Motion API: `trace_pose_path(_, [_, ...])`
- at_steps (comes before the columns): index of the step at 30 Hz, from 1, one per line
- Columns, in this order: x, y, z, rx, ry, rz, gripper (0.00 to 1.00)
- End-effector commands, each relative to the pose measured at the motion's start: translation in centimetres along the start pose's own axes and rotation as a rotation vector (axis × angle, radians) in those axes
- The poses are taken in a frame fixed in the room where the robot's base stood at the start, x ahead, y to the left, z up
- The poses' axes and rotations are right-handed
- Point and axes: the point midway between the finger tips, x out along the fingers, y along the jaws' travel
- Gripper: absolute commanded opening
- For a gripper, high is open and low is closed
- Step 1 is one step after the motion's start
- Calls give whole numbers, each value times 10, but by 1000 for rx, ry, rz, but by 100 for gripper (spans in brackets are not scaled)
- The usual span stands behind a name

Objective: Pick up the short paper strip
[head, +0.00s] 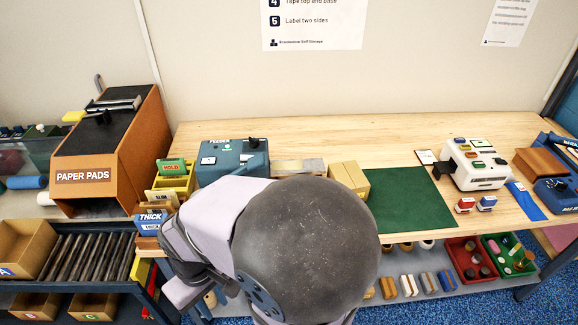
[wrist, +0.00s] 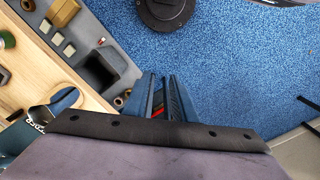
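I cannot make out a short paper strip in either view. The brown dispenser labelled PAPER PADS (head: 118,150) stands at the left in the head view, and no paper strip shows clearly at it. In the wrist view my gripper (wrist: 164,84) has its two dark blue fingers a little apart, with blue floor and a bit of red showing between them. They hold nothing that I can see. In the head view my arm covers the front middle of the bench, and the fingertips are hidden.
Yellow and blue card holders (head: 176,182) stand left of my arm. Bins and blocks fill the shelf below. The bench's back middle is clear.

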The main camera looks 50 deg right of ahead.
Motion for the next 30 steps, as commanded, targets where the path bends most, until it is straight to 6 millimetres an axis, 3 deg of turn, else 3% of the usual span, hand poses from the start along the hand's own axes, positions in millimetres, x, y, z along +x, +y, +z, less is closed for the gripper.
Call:
trace_pose_path(5, [-1, 7, -11, 17, 1, 2, 24])
trace_pose_path(8, [-2, 20, -31, 47, 5, 7, 24])
trace_pose_path(11, [-5, 44, -59, 93, 8, 15, 24])
trace_pose_path(14, [-6, 80, -89, 151, 9, 27, 24])
trace_pose_path(18, [-7, 146, -125, 242, 9, 47, 24])
trace_pose_path(22, [-4, 215, -144, 328, 6, 68, 24])
trace_pose_path(26, [2, 289, -146, 416, 0, 90, 24])
trace_pose_path(30, [10, 363, -133, 509, -5, 111, 24])
